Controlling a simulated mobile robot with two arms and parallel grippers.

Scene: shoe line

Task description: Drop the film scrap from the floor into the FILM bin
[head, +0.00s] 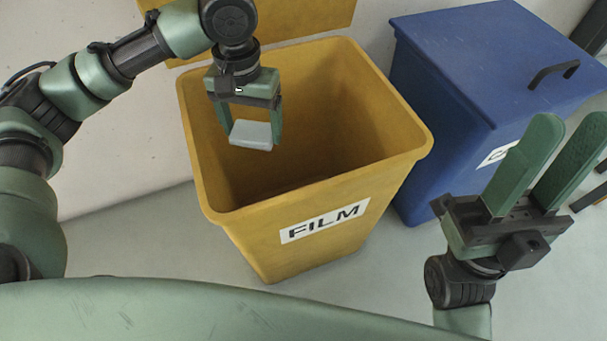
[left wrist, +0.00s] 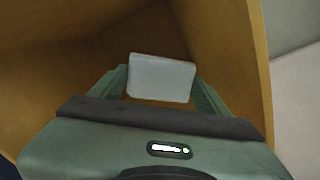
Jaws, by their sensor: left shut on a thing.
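The yellow FILM bin (head: 262,236) stands open in the middle of the head view, with a white FILM label on its front. My left gripper (head: 250,138) is over the bin's opening, toward its left side. It is shut on the pale grey film scrap (head: 251,133), which sits between the fingertips. In the left wrist view the film scrap (left wrist: 160,78) shows between the fingers, with the bin's yellow inner walls (left wrist: 235,50) around and below it. My right gripper (head: 548,160) is at the right, open and empty, fingers pointing up.
A blue bin (head: 440,110) with a closed lid (head: 500,50) and black handle stands right of the FILM bin. The FILM bin's yellow lid (head: 300,18) is raised behind it. A pale wall is at the left. Grey floor (head: 375,270) is clear in front.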

